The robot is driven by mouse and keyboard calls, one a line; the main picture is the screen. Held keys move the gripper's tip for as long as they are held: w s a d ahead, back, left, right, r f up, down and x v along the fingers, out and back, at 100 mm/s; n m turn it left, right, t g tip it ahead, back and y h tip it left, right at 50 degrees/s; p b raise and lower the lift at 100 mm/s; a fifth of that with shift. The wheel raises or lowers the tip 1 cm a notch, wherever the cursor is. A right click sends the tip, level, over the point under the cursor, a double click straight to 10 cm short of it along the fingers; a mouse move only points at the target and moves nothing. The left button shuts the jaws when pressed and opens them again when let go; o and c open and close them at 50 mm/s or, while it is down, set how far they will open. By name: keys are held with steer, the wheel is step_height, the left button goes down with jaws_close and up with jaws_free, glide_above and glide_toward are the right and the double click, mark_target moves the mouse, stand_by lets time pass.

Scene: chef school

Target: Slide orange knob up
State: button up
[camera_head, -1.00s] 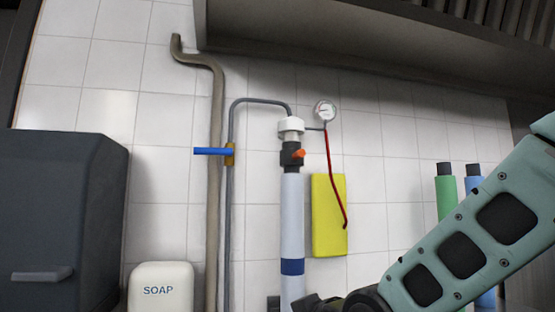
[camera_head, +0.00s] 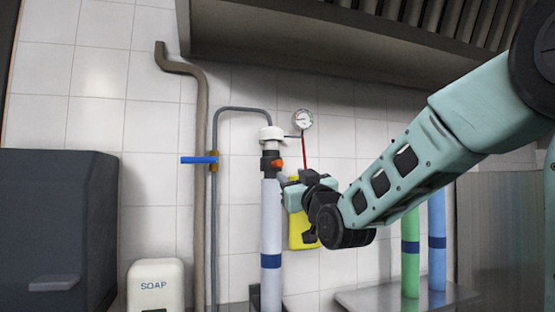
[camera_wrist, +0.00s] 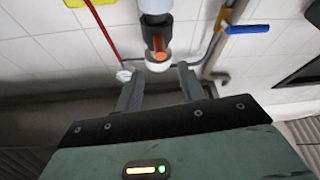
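The orange knob (camera_head: 278,163) sits on a black collar (camera_head: 268,168) near the top of a light-blue vertical pipe (camera_head: 271,220), under a white cap (camera_head: 271,135). My gripper (camera_head: 290,190) is just right of and slightly below the knob in the head view, in front of the yellow panel. In the wrist view, which looks upside down, the knob (camera_wrist: 159,45) lies just beyond and between my two spread fingers (camera_wrist: 160,70). The gripper is open with nothing between the fingers. I cannot tell whether a fingertip touches the collar.
A grey pipe with a blue lever (camera_head: 199,160) runs left of the knob. A pressure gauge (camera_head: 303,119) with a red hose and a yellow panel (camera_head: 298,234) are close right. A range hood (camera_head: 300,40) overhangs above. A soap dispenser (camera_head: 156,284) stands lower left.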

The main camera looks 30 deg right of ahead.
mark_target(278, 164)
steer(key=p+x, duration=0.5)
steer(key=x, duration=0.4)
steer(key=shift+w+r, duration=0.1)
steer(key=shift+r, duration=0.05)
steer(key=shift+w+d, duration=0.15)
steer(key=shift+w, duration=0.3)
jaws_close()
steer(key=shift+r+p, duration=0.35)
steer(key=shift+r, duration=2.35)
